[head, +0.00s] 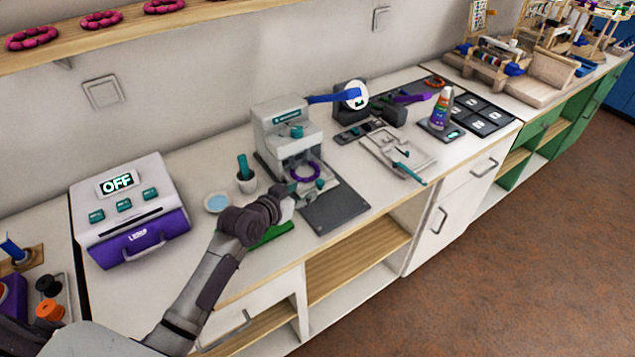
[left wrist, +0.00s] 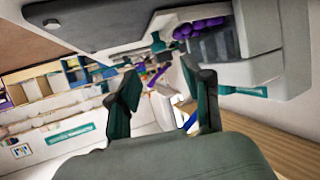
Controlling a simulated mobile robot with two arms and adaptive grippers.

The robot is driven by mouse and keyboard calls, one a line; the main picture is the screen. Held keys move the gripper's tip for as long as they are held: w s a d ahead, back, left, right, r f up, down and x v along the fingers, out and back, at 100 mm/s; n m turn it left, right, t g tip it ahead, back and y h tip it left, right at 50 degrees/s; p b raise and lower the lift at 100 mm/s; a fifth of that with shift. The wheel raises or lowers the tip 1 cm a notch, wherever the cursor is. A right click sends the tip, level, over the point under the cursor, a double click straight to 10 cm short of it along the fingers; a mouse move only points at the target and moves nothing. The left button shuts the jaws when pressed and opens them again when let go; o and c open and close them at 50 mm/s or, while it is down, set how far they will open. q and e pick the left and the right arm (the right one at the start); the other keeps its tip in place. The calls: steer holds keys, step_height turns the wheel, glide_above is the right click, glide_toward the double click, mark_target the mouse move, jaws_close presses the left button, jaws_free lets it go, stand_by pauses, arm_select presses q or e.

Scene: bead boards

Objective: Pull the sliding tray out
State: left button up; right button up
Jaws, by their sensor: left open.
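A white and grey press machine (head: 286,130) stands at the middle of the counter. A purple bead ring (head: 305,171) lies in its front opening, where the sliding tray appears to be. A dark grey slab (head: 335,207) extends in front of the machine. My left gripper (head: 288,192) is beside the machine's front left corner. In the left wrist view its open fingers (left wrist: 165,95) have nothing between them that I can see held. A teal grip (left wrist: 158,43) and the purple beads (left wrist: 202,28) show just beyond the fingertips. My right gripper is not in view.
A white and purple box reading OFF (head: 130,210) stands at the left. A green mat (head: 272,234) lies below my wrist.

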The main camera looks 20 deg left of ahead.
mark_target(319, 182)
arm_select(q)
steer(key=x, duration=0.8)
steer(key=shift+w+f, duration=0.15)
steer(key=shift+f, duration=0.1)
jaws_close()
steer(key=shift+d, duration=0.1)
